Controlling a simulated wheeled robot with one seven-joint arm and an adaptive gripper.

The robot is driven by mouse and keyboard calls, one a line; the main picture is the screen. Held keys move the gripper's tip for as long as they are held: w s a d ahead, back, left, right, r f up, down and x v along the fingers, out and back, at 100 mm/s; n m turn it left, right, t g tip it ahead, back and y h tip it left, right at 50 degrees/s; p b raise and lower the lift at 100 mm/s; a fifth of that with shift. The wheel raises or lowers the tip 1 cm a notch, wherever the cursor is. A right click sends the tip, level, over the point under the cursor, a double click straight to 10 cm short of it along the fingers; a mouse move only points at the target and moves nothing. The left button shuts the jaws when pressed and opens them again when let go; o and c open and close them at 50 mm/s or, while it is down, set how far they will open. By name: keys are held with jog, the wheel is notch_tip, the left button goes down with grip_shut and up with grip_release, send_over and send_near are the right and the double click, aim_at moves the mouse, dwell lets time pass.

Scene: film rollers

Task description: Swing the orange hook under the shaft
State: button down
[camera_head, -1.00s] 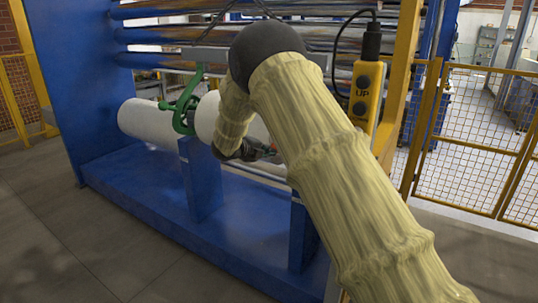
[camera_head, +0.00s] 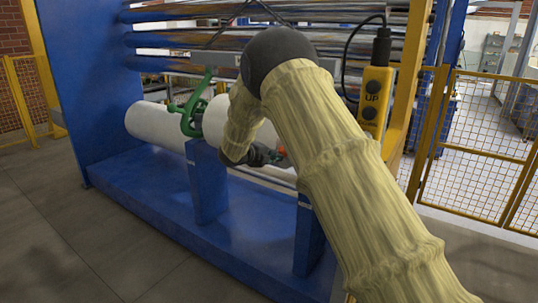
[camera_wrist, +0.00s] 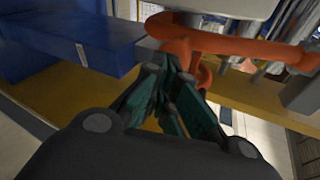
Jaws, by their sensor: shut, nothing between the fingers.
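The orange hook (camera_wrist: 235,45) curves across the top of the wrist view, below a pale grey part. The white roller (camera_head: 160,125) lies level behind the blue posts. My arm hides its right part. I cannot make out the shaft with certainty.
A green hook (camera_head: 192,108) hangs by the roller. A blue post (camera_head: 207,185) and blue base (camera_head: 150,205) stand in front. A yellow UP pendant (camera_head: 374,97) hangs to the right of my arm, near a yellow mesh fence (camera_head: 475,150). The floor at the left front is clear.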

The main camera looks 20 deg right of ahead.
jog(key=v, duration=1.2)
jog(key=shift+s+r+b, duration=0.3)
jog(key=shift+r, duration=0.1)
jog(key=s+d+f+n+t+y+p, duration=0.1)
jog(key=s+f+n, duration=0.3)
jog(key=f, duration=0.5)
jog(key=s+d+f+n+t+y+p, duration=0.1)
jog(key=s+f+n+p, duration=0.1)
jog(key=f+n, duration=0.6)
jog(key=s+a+f+n+y+p, duration=0.15)
jog(key=s+f+n+y, duration=0.55)
jog(key=s+f, duration=1.05)
jog(key=s+a+f+n+g+y+p, duration=0.1)
jog(key=s+n, duration=0.3)
jog(key=s, duration=0.8)
jog(key=s+a+f+n+g+y+p, duration=0.1)
jog(key=s+a+f+n+g, duration=0.2)
jog(key=s, duration=1)
jog(key=s+a+f+n+g+y+p, duration=0.1)
jog(key=s+n, duration=0.5)
jog(key=s, duration=0.6)
notch_tip(320, 180, down, 3)
jog(key=a+g+p, duration=0.1)
jog(key=a+g, duration=0.1)
jog(key=shift+s+g+y, duration=0.3)
jog(key=shift+s+g, duration=0.05)
jog(key=shift+g, duration=0.05)
